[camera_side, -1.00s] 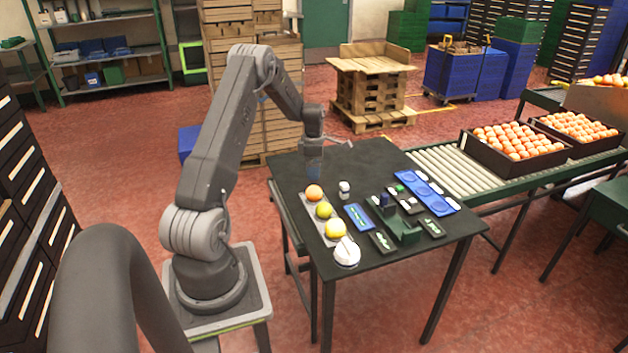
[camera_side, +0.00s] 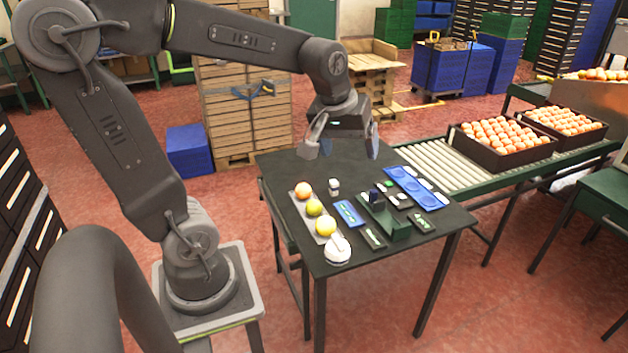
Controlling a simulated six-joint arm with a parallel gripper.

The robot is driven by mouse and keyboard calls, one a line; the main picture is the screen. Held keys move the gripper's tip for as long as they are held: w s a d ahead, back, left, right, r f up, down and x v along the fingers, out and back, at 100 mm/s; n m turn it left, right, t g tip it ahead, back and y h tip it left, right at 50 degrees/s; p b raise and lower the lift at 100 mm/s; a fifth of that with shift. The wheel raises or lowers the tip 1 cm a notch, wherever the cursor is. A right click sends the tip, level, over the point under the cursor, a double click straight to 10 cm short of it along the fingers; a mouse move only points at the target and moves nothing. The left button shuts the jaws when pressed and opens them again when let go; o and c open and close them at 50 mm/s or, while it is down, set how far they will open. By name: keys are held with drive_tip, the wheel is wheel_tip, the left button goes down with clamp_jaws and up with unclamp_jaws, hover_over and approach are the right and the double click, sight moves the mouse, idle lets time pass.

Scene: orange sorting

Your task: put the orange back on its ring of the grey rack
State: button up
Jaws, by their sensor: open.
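The orange (camera_side: 303,190) is at the far end of the grey rack (camera_side: 301,213), in line with a yellow-green fruit (camera_side: 314,208) and a yellow fruit (camera_side: 326,226). From this distance I cannot tell whether it sits squarely in its ring. My gripper (camera_side: 341,148) is open and empty, its fingers spread apart and pointing down. It hangs over the far part of the black table, beyond the orange and to its right, clear of it.
On the black table (camera_side: 283,170) stand a small white item (camera_side: 334,186), a round white device (camera_side: 338,249), a blue panel (camera_side: 348,213), a green stand (camera_side: 394,227) and a blue tray (camera_side: 411,183) with round wells. A roller conveyor (camera_side: 437,165) carries crates of oranges at right.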

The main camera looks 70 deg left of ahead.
drive_tip(key=s+d+m+t+h, duration=0.1)
drive_tip(key=s+d+m, duration=0.7)
drive_tip(key=s+m, duration=0.1)
drive_tip(key=shift+s+d+t, duration=0.15)
drive_tip(key=shift+s+t, duration=0.25)
drive_tip(key=shift+s, duration=0.15)
